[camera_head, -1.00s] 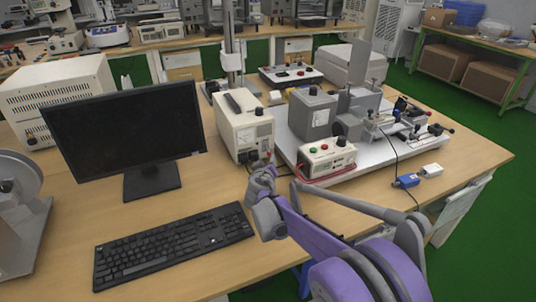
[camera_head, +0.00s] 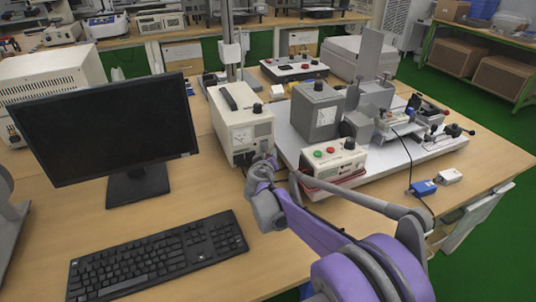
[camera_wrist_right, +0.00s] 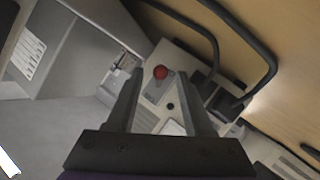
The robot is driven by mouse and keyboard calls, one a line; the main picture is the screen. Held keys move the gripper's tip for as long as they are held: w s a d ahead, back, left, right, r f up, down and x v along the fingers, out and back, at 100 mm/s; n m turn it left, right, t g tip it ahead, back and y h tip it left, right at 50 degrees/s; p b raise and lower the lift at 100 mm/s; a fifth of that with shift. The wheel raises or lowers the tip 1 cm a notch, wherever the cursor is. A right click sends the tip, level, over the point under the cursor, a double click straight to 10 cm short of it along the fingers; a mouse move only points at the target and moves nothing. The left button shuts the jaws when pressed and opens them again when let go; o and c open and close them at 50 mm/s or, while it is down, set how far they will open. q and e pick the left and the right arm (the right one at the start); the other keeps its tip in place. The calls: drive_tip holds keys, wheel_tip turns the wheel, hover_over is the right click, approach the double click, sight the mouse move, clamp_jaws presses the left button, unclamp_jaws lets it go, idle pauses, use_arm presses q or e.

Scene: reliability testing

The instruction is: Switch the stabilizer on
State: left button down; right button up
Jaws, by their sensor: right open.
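The stabilizer appears to be the cream box (camera_head: 236,122) with a black carry handle, a dark top knob and a front meter. It stands right of the monitor. My right gripper (camera_head: 263,166) is at the lower front of this box, small and partly hidden by its own wrist. In the right wrist view, the open fingers (camera_wrist_right: 161,74) point at a pale front panel (camera_wrist_right: 146,118). A round red switch or button (camera_wrist_right: 160,72) shows between the fingertips, with no clear contact. Its on or off state cannot be told. My left gripper is not in view.
Black cables with plugs (camera_wrist_right: 228,106) sit beside the panel. A small control box (camera_head: 335,163) with red and green buttons stands right of my gripper. A monitor (camera_head: 105,130) and keyboard (camera_head: 158,254) are on the left.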

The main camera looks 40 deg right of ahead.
drive_tip(key=shift+w, duration=0.1)
drive_tip(key=shift+c, duration=0.4)
clamp_jaws()
